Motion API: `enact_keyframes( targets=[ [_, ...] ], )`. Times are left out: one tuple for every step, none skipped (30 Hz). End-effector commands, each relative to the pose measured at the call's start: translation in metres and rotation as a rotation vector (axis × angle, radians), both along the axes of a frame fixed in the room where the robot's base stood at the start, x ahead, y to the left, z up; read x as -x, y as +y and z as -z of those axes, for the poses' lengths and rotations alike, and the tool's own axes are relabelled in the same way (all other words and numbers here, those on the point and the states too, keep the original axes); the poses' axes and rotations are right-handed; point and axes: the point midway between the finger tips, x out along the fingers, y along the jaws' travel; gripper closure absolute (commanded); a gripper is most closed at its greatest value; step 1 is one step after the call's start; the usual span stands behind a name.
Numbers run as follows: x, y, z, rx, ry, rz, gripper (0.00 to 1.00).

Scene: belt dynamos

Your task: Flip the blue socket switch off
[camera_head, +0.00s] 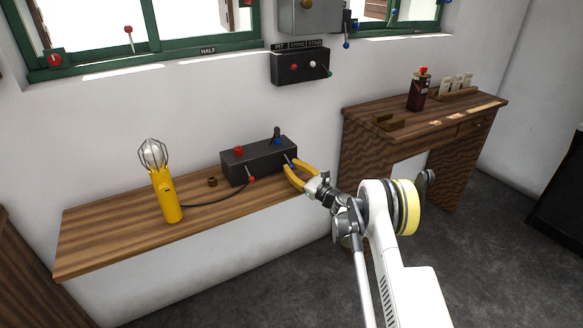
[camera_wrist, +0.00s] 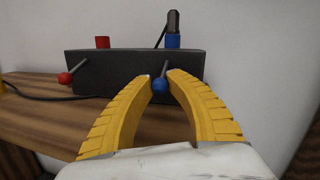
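A black socket box (camera_head: 258,165) stands on the wooden shelf, with a red socket and a blue socket (camera_head: 276,141) on top. A black plug (camera_head: 277,131) sits in the blue socket, also visible in the wrist view (camera_wrist: 173,22). The blue-knobbed switch lever (camera_wrist: 160,85) sticks out of the box's front, its knob low. My gripper (camera_head: 290,166) has its yellow fingers at the box front. In the wrist view the fingertips (camera_wrist: 159,75) are apart, one on each side of the blue lever. Whether they touch it is unclear.
A red-knobbed lever (camera_wrist: 66,77) is left of the blue one. A yellow caged lamp (camera_head: 165,190) stands left on the shelf (camera_head: 120,224), its cable running to the box. A small brown object (camera_head: 212,181) lies between. A wooden desk (camera_head: 362,141) stands right.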

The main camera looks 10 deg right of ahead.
Motion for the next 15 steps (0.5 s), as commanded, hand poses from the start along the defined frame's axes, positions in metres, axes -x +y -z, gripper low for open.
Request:
enact_keyframes(
  targets=[
    [0.0,0.0,0.0,0.0,0.0,0.0,0.65],
    [0.0,0.0,0.0,0.0,0.0,0.0,0.59],
    [0.0,0.0,0.0,0.0,0.0,0.0,0.59],
    [0.0,0.0,0.0,0.0,0.0,0.0,0.59],
    [0.0,0.0,0.0,0.0,0.0,0.0,0.59],
    [0.0,0.0,0.0,0.0,0.0,0.0,0.59],
    [0.0,0.0,0.0,0.0,0.001,0.0,0.59],
    [0.0,0.0,0.0,0.0,0.001,0.0,0.59],
    [0.0,0.0,0.0,0.0,0.001,0.0,0.59],
    [0.0,0.0,0.0,0.0,0.001,0.0,0.59],
    [0.001,-0.001,0.0,0.0,0.001,0.0,0.59],
    [0.002,-0.002,0.0,0.0,0.001,0.001,0.59],
    [0.004,-0.003,0.001,0.0,0.001,0.001,0.59],
    [0.006,-0.005,0.001,0.0,0.001,0.002,0.59],
    [0.011,-0.007,0.002,0.0,0.001,0.002,0.59]
  ],
)
